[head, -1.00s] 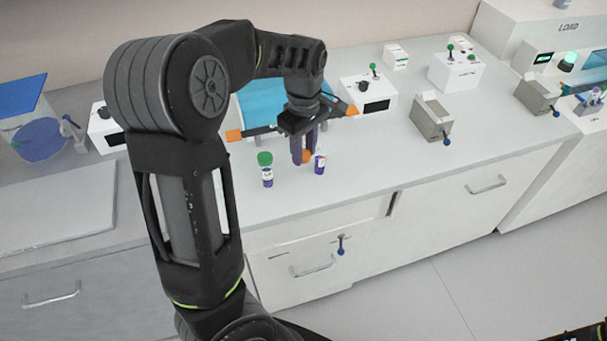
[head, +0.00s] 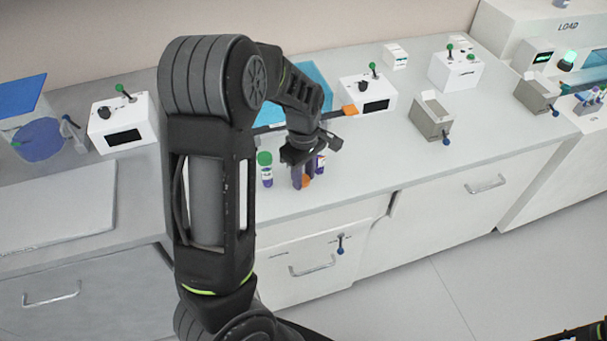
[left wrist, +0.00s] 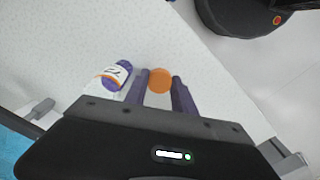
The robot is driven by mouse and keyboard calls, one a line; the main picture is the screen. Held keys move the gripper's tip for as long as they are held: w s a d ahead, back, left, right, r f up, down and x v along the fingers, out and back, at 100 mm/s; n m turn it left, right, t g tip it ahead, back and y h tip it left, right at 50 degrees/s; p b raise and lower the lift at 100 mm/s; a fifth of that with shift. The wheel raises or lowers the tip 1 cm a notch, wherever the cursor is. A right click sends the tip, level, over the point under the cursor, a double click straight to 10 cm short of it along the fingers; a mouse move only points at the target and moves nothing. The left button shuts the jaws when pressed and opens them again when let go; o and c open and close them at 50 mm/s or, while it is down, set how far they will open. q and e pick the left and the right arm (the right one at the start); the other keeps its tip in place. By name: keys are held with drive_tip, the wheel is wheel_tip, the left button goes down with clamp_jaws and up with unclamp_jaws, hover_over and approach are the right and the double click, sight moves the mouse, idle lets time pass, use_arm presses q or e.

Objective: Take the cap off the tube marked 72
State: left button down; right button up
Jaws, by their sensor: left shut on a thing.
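My left gripper (head: 302,182) is shut on a round orange cap (head: 306,181) above the front of the counter. The cap also shows between the two purple fingers in the left wrist view (left wrist: 160,80). I cannot see a tube below it. A tube with a purple top and white label (head: 320,163) stands just right of the gripper, partly hidden by it. In the left wrist view this labelled tube (left wrist: 114,76) is left of the fingers; its marking seems to begin with 7. A green-capped tube (head: 266,170) stands upright left of the gripper. My right gripper is not in view.
A blue-topped item (head: 312,75) is behind my arm. White boxes with knobs and green levers (head: 122,120) (head: 369,95) stand along the back. A grey open holder (head: 432,117) is to the right. The front counter right of the tubes is clear.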

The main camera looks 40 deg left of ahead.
use_arm(q)
drive_tip(key=shift+f, duration=0.2)
drive_tip(key=c, duration=1.3)
unclamp_jaws()
drive_tip(key=shift+r, duration=0.1)
wheel_tip(320, 180, up, 12)
drive_tip(key=shift+r, duration=0.15)
